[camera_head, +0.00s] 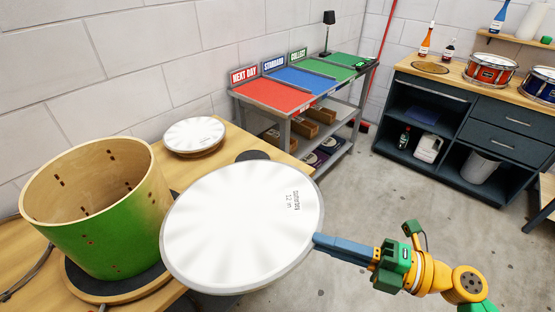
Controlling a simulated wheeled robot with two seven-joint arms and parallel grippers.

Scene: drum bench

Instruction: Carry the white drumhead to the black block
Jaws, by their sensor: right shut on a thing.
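A large white drumhead (235,225), with small dark print near its right edge, is held above the floor and the bench's right edge. My right gripper (320,242) is shut on its right rim. A black flat piece (252,155) lies on the wooden bench behind the drumhead, which partly hides it; I cannot tell whether it is the black block. My left gripper is not in view.
A green drum shell (115,235) stands on a dark round base at left. Another white drumhead (195,133) lies on the bench behind. A rack (270,92) with coloured panels and a dark cabinet (465,125) stand beyond. The concrete floor between is clear.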

